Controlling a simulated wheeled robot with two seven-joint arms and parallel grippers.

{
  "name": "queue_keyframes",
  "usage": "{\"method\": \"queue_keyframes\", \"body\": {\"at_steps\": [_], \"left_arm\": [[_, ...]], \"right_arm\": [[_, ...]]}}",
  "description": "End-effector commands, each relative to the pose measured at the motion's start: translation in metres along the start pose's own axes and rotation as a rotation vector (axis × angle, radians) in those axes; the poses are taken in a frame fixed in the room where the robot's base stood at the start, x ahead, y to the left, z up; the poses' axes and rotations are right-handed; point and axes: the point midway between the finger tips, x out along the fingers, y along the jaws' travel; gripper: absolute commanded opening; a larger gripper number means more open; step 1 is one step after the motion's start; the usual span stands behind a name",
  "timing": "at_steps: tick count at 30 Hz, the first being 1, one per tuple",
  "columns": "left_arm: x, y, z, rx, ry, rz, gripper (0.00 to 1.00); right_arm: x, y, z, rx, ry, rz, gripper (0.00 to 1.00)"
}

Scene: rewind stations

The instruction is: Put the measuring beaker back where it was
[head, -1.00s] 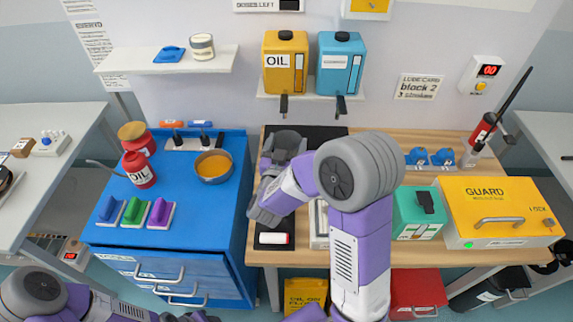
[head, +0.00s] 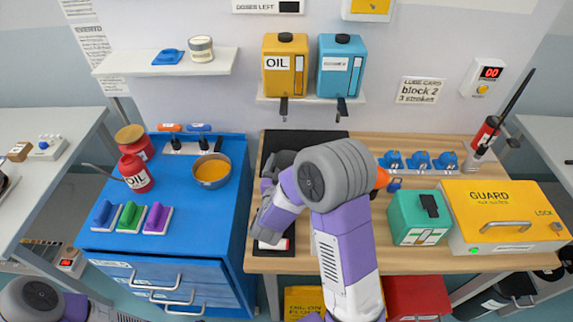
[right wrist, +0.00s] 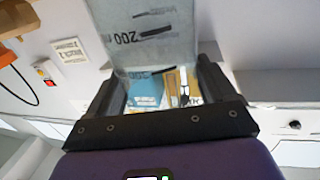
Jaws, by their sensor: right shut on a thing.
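The measuring beaker (right wrist: 150,45) is clear, with dark marks and a "200" on its wall. It fills the gap between the fingers of my right gripper (right wrist: 155,85) in the right wrist view, and the gripper is shut on it. In the head view my right gripper (head: 266,222) is over the front of the black mat (head: 305,137) on the wooden bench. The beaker cannot be made out there, as my arm and gripper cover that area. My left gripper is not in view; only part of my left arm shows at the lower left.
Oil (head: 285,65) and blue (head: 341,68) dispensers hang above. The green box (head: 419,217) and yellow guard (head: 505,212) stand right. The blue cabinet (head: 225,225) with a pan (head: 211,170) is left.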

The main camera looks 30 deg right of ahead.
Motion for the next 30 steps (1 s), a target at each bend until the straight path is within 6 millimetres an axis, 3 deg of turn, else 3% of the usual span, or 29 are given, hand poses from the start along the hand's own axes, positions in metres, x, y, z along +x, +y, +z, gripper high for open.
{"method": "queue_keyframes", "body": {"at_steps": [9, 10, 12, 20, 26, 30], "left_arm": [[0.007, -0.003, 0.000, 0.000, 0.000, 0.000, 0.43], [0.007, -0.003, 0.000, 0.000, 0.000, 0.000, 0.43], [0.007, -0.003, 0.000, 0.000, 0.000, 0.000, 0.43], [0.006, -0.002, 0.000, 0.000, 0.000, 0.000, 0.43], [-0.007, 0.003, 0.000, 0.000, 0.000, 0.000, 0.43], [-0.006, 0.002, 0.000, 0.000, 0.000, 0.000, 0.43]], "right_arm": [[0.000, 0.000, 0.007, 0.000, -0.001, 0.000, 0.16], [0.000, 0.000, 0.008, -0.001, -0.001, 0.000, 0.87], [0.000, 0.000, 0.008, -0.001, -0.002, 0.000, 0.98], [0.000, 0.001, 0.008, -0.002, -0.003, 0.001, 1.00], [0.000, 0.001, -0.006, -0.002, -0.003, 0.002, 1.00], [-0.030, -0.002, -0.004, -0.003, -0.005, -0.007, 1.00]]}}
